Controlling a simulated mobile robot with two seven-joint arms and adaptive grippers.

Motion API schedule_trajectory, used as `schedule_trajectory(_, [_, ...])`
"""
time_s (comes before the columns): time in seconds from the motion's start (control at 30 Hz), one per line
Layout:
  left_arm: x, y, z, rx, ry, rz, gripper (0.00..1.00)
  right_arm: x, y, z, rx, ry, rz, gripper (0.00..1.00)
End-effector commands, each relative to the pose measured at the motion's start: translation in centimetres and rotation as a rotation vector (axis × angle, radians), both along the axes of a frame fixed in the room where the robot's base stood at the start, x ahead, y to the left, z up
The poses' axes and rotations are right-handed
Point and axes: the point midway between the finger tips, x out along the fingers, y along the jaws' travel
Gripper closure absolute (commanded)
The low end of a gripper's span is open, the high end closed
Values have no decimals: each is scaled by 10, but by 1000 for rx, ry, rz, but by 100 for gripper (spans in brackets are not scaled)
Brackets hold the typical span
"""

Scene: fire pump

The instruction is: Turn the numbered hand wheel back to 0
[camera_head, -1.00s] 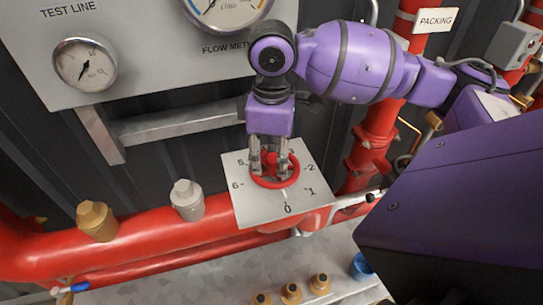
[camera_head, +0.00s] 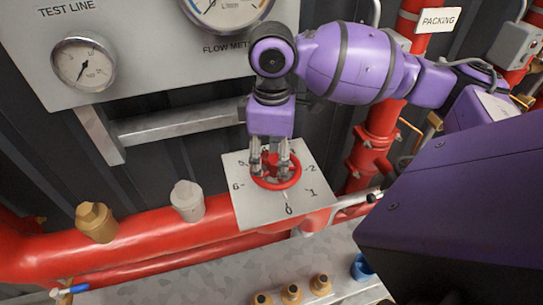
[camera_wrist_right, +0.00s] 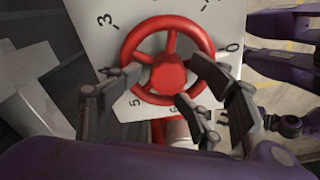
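The red hand wheel (camera_head: 290,183) sits on a pale square plate (camera_head: 244,210) with numbers around it. 0 is at the front, 1 and 2 at the right, 5 and 6 at the left. My right gripper (camera_head: 270,168) points down over the wheel, its fingers apart on either side of the hub. In the right wrist view, the wheel (camera_wrist_right: 168,73) lies between one finger at the left and two at the right. Its hub shows between the fingertips; whether they touch it is unclear. No pointer on the wheel can be made out. My left gripper is not identifiable.
A thick red pipe (camera_head: 140,238) with a brass cap (camera_head: 97,221) and a grey cap (camera_head: 187,200) runs left of the plate. A gauge panel (camera_head: 130,35) and grey bracket (camera_head: 185,123) are behind. Brass fittings (camera_head: 292,292) stand on a ledge in front.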

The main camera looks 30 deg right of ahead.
Motion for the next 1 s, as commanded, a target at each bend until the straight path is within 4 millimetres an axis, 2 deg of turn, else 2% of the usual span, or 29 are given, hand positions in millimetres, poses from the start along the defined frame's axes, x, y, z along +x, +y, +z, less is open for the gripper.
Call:
schedule_trajectory(0.6, [1, 1, 0, 5, -1, -5, 50, 1, 0, 60, 1, -3, 1, 45])
schedule_trajectory(0.77, [5, 0, 2, 3, -8, -5, 50, 0, 0, 69, 2, -1, 0, 45])
schedule_trajectory(1.0, [7, -2, 3, -2, -12, -1, 50, 0, 0, 70, 2, -1, 0, 45])
